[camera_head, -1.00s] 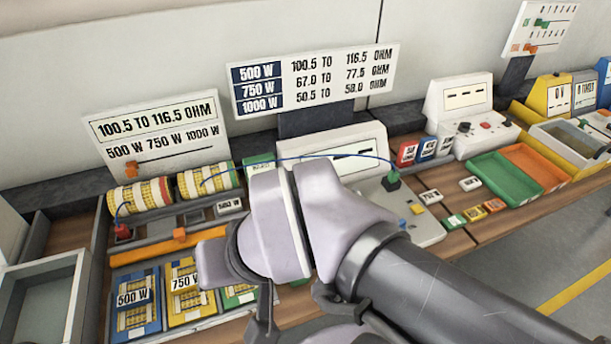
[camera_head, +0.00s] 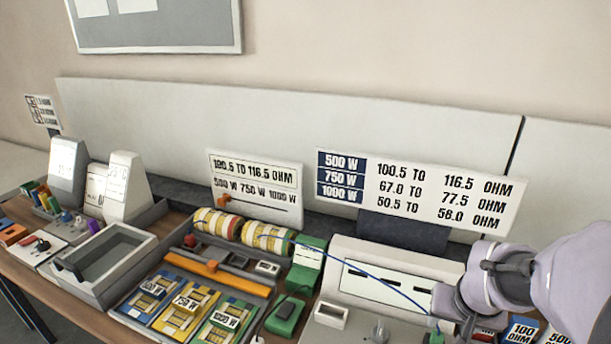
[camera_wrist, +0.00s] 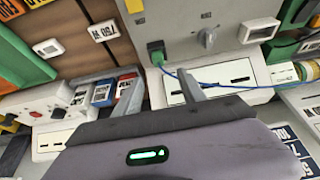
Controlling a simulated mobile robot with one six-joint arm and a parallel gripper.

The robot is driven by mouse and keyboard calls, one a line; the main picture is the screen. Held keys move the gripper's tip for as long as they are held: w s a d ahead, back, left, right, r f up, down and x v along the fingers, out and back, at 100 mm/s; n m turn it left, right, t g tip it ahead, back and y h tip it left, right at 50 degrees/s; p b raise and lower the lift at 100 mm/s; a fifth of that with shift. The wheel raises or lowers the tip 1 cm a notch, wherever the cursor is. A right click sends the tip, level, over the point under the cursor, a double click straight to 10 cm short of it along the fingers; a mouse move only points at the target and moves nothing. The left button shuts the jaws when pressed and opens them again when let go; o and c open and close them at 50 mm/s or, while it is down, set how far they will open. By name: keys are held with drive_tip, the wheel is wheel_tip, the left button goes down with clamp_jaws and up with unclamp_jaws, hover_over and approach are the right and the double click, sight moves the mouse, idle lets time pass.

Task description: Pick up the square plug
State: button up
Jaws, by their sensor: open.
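A green plug with a dark square body (camera_wrist: 155,52) sits on the grey panel of the meter unit (camera_wrist: 225,22) in the wrist view, with a blue cable (camera_wrist: 172,72) joined to it. My gripper (camera_wrist: 160,82) is open, its two fingers spread. The plug lies just beyond the fingertips, roughly between them, and I see nothing held. In the head view only a bit of green by the cable's end (camera_head: 434,322) shows at the bottom edge. My arm (camera_head: 560,285) comes in from the right, and the fingers are hard to make out there.
A rotary knob (camera_wrist: 208,38) stands on the panel right of the plug. Red, white and blue blocks (camera_wrist: 103,93) are near the left finger. In the head view, wound yellow-white rolls (camera_head: 268,237), an orange bar (camera_head: 208,268) and a grey tray (camera_head: 108,258) lie left.

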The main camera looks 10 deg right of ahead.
drive_tip(key=b, duration=0.2)
hover_over(439, 336)
drive_tip(key=s+a, duration=0.2)
drive_tip(key=f, duration=0.6)
drive_tip(key=shift+w+d+f, duration=0.1)
drive_tip(key=shift+w+d, duration=0.1)
drive_tip(key=shift+w, duration=0.05)
drive_tip(key=b+x, duration=0.1)
drive_tip(key=x, duration=0.1)
drive_tip(key=b+x, duration=0.1)
drive_tip(key=x, duration=0.1)
drive_tip(key=shift+s+d+f+b, duration=0.15)
drive_tip(key=shift+f+b, duration=0.15)
drive_tip(key=shift+b, duration=0.1)
drive_tip(key=shift+w+d+f, duration=0.15)
drive_tip(key=shift+w+f, duration=0.05)
drive_tip(key=shift+f, duration=0.05)
drive_tip(key=shift+r, duration=0.2)
drive_tip(key=shift+c, duration=0.2)
clamp_jaws()
